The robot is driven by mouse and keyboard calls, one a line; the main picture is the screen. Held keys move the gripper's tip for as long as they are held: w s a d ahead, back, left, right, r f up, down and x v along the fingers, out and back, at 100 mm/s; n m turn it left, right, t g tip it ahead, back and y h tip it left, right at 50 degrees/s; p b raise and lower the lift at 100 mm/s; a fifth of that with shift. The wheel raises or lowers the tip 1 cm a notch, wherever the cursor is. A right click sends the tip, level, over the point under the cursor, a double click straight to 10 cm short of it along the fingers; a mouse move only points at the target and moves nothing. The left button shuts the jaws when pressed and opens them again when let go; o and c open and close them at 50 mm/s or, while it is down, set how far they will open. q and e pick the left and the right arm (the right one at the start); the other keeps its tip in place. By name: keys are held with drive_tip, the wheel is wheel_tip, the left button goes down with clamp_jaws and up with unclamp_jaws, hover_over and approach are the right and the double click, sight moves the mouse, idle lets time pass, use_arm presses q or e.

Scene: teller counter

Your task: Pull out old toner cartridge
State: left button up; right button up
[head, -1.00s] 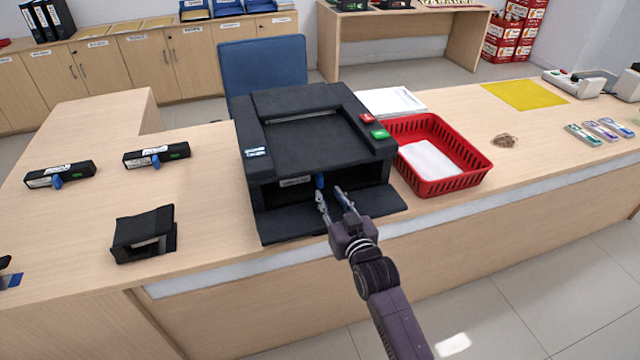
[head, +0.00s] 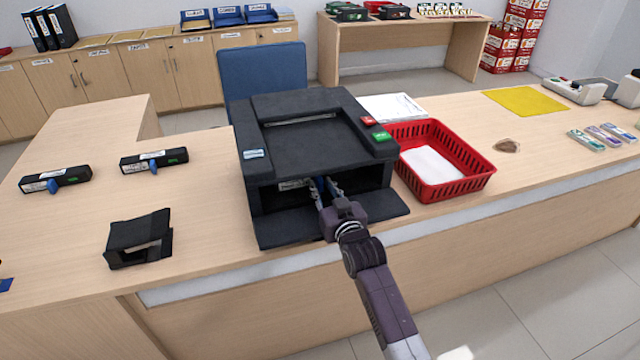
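The black printer (head: 318,135) stands on the counter with its front flap (head: 285,228) folded down. Inside its front opening sits the old toner cartridge (head: 290,185), showing a pale label and a blue tab, partly hidden by my fingers. My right gripper (head: 327,186) reaches into the opening, its two fingers apart on either side of the blue tab. I cannot tell whether they touch it. Two more dark cartridges with blue tabs, one at far left (head: 55,180) and one nearer the printer (head: 154,160), lie on the counter. My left gripper is not in view.
A red basket (head: 470,183) with white paper stands close to the printer's right. A black open holder (head: 138,240) sits at front left. Papers (head: 393,107) lie behind the basket. The counter between the holder and the printer is clear.

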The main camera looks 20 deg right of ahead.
clamp_jaws()
drive_tip(key=shift+r, duration=0.15)
drive_tip(key=shift+r+p, duration=0.2)
drive_tip(key=shift+p, duration=0.35)
